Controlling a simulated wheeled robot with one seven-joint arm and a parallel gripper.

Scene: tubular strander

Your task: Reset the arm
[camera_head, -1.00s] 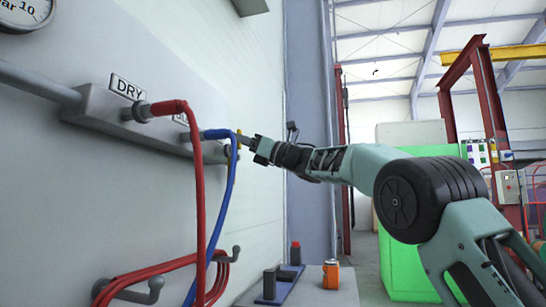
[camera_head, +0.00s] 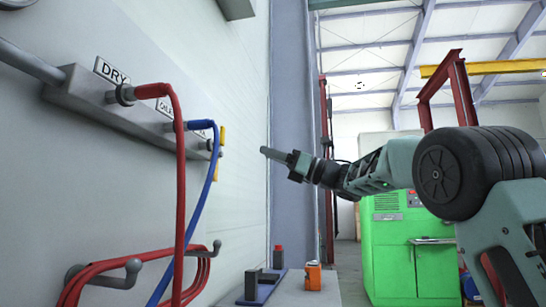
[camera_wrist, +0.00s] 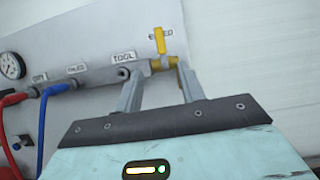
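My gripper (camera_head: 270,153) is out in the air to the right of the wall manifold (camera_head: 110,118), apart from it. In the wrist view its two grey fingers (camera_wrist: 158,88) stand apart with nothing between them. The manifold shows beyond the fingers there, with a yellow valve handle (camera_wrist: 160,41) at its end and a TOOL label (camera_wrist: 123,57). My arm reaches in from the right of the head view.
A red hose (camera_head: 181,180) and a blue hose (camera_head: 204,190) are plugged into the manifold. Red hose coils hang on hooks below. A bench (camera_head: 318,293) carries an orange can (camera_head: 313,276) and a dark blue fixture (camera_head: 262,287). A green cabinet (camera_head: 402,255) stands behind my arm.

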